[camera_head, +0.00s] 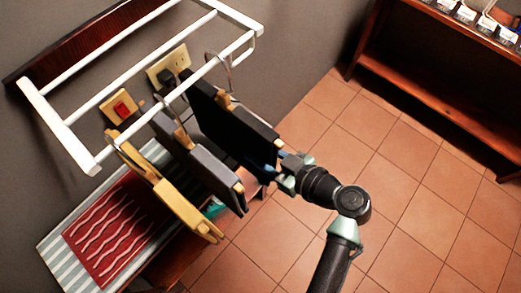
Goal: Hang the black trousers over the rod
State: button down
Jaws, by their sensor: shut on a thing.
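The black trousers (240,128) are folded in a flat dark slab below the white rack, the rightmost of three hanging pieces. A bit of wooden hanger (225,101) shows at their top, and a metal hook (229,66) loops at the front rod (190,86) above them. Whether the hook bears on the rod is not clear. My gripper (280,178) is at the lower right end of the trousers, shut on them. Its fingertips are partly hidden by the cloth.
Yellow trousers (180,205) and grey trousers (205,168) hang close on the left. A wall socket (168,66) and red switch (122,109) sit behind. A striped mat (62,250) with a red panel lies below. The tiled floor (420,190) at right is clear.

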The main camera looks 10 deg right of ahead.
jog(key=shift+r, duration=0.1)
jog(key=shift+c, duration=2.2)
grip_release()
jog(key=b+v, duration=0.2)
jog(key=v, duration=1.1)
